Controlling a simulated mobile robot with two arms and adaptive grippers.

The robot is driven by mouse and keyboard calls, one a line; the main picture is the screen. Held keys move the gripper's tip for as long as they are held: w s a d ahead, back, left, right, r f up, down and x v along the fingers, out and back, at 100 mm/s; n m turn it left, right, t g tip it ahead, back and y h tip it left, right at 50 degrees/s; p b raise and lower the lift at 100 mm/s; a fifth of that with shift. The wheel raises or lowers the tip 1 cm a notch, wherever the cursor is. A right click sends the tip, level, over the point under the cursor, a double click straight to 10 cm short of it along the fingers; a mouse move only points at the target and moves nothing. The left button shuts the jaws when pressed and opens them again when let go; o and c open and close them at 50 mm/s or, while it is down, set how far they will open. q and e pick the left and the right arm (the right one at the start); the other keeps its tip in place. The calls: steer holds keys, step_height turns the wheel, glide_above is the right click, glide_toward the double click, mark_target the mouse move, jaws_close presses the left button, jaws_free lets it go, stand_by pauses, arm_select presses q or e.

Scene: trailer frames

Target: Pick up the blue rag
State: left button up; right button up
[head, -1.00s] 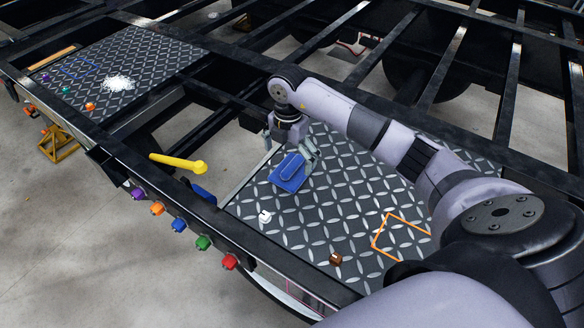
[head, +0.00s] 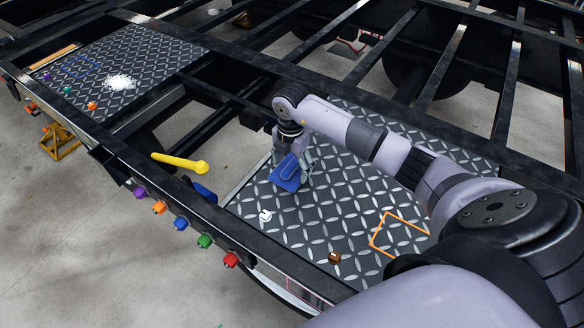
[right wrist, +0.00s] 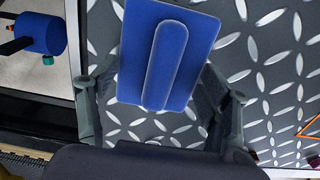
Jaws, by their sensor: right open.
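The blue rag (head: 290,172) lies on the metal tread plate (head: 300,235) near its far left part. In the right wrist view it is a flat blue rectangle with a raised rounded ridge (right wrist: 166,62) along its middle. My right gripper (head: 292,160) is over the rag and open. In the right wrist view its fingers (right wrist: 160,108) stand apart, one on each side of the rag's near end, with a gap on both sides. My left gripper is not in view.
A white knob (head: 265,215) and a brown knob (head: 335,257) sit on the plate. A yellow hammer-like tool (head: 180,162) lies left of it. Coloured knobs line the front rail (head: 165,185). Dark frame beams (head: 440,80) surround the plate. The plate's middle is clear.

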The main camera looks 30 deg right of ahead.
steer(key=shift+s, duration=0.2)
steer(key=c, duration=0.8)
steer(key=shift+a+f, duration=0.1)
steer(key=shift+a, duration=0.05)
steer(key=c, duration=0.6)
